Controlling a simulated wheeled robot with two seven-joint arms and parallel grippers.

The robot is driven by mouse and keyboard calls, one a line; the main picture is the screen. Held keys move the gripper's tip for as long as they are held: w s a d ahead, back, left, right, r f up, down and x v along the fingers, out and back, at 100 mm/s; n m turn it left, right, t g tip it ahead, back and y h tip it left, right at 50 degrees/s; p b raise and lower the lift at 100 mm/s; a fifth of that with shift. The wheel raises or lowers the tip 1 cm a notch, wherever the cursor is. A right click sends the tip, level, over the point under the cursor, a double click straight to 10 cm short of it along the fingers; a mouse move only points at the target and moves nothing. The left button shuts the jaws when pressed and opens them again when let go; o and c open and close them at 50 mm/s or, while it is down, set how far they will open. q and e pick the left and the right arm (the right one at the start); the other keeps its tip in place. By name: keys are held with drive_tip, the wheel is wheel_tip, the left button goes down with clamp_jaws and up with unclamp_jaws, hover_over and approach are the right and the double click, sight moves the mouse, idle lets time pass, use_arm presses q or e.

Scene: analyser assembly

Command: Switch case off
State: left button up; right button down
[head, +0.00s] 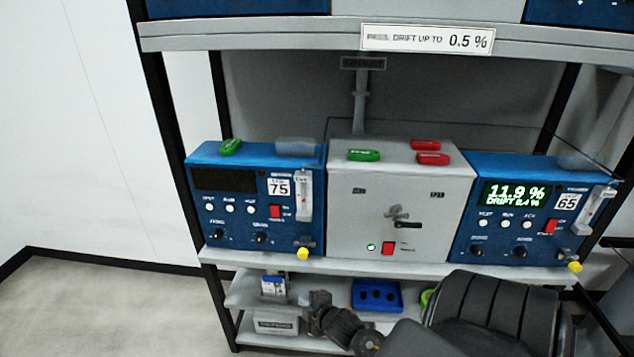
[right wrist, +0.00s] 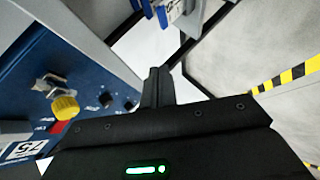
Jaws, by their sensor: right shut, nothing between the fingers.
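The grey case (head: 350,215) stands in the middle of the shelf between two blue analysers. My right gripper (head: 318,298) is below the shelf edge, in front of the case's lower left, apart from the switch. In the right wrist view its fingers (right wrist: 156,85) are together and empty. My left gripper is not in view.
The left blue analyser (head: 230,185), marked 75, has a dark display; it also shows in the right wrist view (right wrist: 70,55). The right one (head: 470,190), marked 65, shows 11.9 %. Yellow knobs (head: 303,254) stick out in front. A blue tray (head: 377,295) sits on the lower shelf.

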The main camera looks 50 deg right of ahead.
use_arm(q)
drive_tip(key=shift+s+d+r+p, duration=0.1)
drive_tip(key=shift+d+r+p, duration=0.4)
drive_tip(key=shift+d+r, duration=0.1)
use_arm(e)
drive_tip(key=s+a+f+m+g, duration=0.1)
drive_tip(key=s+f, duration=0.2)
drive_tip(key=f, duration=0.4)
drive_tip(key=s+a+f+m+g, duration=0.1)
drive_tip(key=s+f, duration=0.2)
drive_tip(key=f, duration=0.4)
drive_tip(key=shift+s+a+m+g+y, duration=0.2)
drive_tip(key=shift+m+g+y, duration=0.1)
drive_tip(key=shift+g+y, duration=0.1)
